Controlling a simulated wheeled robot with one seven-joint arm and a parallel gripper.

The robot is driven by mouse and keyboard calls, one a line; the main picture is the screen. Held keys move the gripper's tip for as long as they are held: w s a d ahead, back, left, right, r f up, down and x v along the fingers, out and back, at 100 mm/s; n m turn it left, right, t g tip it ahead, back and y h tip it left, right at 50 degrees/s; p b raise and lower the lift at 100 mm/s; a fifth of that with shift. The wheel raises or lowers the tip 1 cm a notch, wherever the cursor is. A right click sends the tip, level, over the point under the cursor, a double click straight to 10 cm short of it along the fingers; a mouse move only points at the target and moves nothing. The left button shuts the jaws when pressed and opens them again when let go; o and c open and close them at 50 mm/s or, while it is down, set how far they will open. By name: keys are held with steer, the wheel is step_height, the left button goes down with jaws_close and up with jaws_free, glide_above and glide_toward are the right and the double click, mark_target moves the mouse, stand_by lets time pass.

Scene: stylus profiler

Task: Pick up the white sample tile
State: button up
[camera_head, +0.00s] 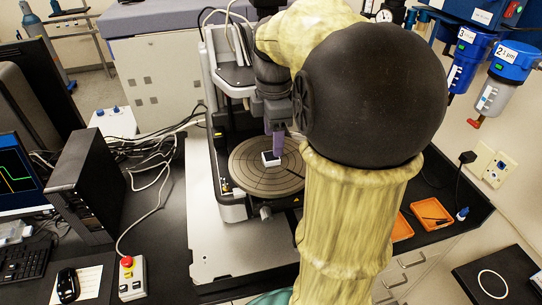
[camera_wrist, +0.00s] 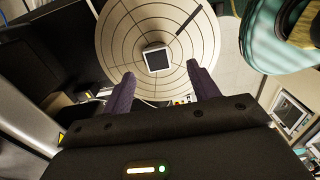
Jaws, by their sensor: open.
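The white sample tile (camera_head: 271,158) is a small square with a white edge. It lies near the middle of the round stage (camera_head: 250,178), which is marked with rings and radial lines. In the wrist view the tile (camera_wrist: 157,59) shows a darker face inside a white border, ahead of my fingertips. My gripper (camera_wrist: 163,78) is open, with its two purple fingers apart on either side of the tile's line and nothing between them. In the head view my gripper (camera_head: 277,146) hangs just above and beside the tile, and my arm hides part of the stage's right side.
The profiler's column and head (camera_head: 232,75) stand close behind and left of my gripper. An emergency stop box (camera_head: 131,277) and a black computer case (camera_head: 88,188) are at the left. Orange trays (camera_head: 431,214) lie at the right. Blue filter housings (camera_head: 512,62) hang on the right wall.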

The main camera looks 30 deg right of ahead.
mark_target(270, 156)
steer(key=shift+f, duration=0.1)
steer(key=shift+w+a+f+p, duration=0.15)
steer(key=shift+f+p, duration=0.35)
steer(key=shift+f, duration=0.8)
steer(key=shift+w+f+p, duration=0.15)
steer(key=shift+f+p, duration=0.3)
steer(key=shift+f, duration=0.8)
steer(key=shift+c, duration=0.2)
steer(key=shift+w, duration=0.15)
steer(key=c, duration=1)
steer(key=shift+a, duration=0.1)
